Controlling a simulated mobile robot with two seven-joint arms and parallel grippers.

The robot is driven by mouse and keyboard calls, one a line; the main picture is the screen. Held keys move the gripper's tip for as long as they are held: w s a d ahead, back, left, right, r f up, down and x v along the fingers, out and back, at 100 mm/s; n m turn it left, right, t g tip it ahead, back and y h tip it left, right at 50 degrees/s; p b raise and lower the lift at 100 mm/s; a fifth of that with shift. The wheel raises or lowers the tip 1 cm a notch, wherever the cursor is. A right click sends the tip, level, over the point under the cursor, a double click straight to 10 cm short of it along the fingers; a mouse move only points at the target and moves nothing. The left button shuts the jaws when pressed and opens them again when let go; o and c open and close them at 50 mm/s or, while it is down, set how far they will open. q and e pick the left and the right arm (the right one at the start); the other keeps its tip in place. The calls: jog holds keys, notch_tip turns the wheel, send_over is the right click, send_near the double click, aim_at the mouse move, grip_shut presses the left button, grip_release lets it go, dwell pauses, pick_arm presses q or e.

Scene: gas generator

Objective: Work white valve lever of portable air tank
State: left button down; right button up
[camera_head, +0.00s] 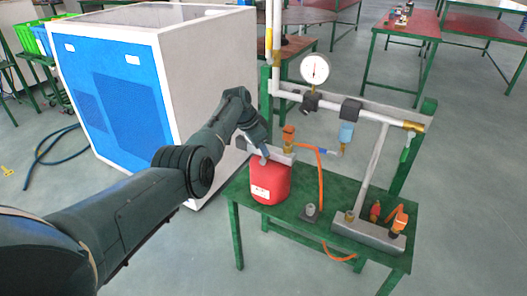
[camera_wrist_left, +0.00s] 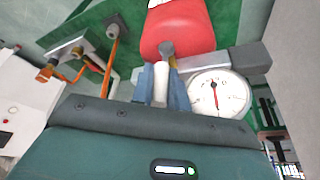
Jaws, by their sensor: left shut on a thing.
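The portable air tank (camera_head: 270,184) is a red cylinder standing upright on a green table (camera_head: 240,190). It also shows in the left wrist view (camera_wrist_left: 178,27). A grey block sits across its top. My left gripper (camera_head: 262,150) is at the tank top, its fingers partly hidden behind my own wrist in the head view. In the left wrist view my left gripper (camera_wrist_left: 161,76) has its two blue-grey fingers on either side of the white valve lever (camera_wrist_left: 160,84), shut on it. The lever cannot be made out in the head view. My right gripper is not in view.
A pressure gauge (camera_head: 315,69) and a blue-bowled filter (camera_head: 347,130) hang on white piping behind the tank. An orange hose (camera_head: 320,180) runs near its right side. A large white-and-blue cabinet (camera_head: 120,90) stands close on the left. The table's front edge is clear.

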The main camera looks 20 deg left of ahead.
pick_arm(q)
jog(key=shift+a, duration=0.1)
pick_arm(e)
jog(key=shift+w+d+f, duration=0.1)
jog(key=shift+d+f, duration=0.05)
pick_arm(q)
jog(key=c, duration=1.4)
grip_release()
jog(key=shift+o, duration=0.2)
jog(key=p+v, duration=0.2)
jog(key=v, duration=1.1)
jog(key=shift+a, duration=0.2)
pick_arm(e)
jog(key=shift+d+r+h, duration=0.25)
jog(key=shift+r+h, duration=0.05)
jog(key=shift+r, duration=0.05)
pick_arm(q)
jog(key=shift+f, duration=0.1)
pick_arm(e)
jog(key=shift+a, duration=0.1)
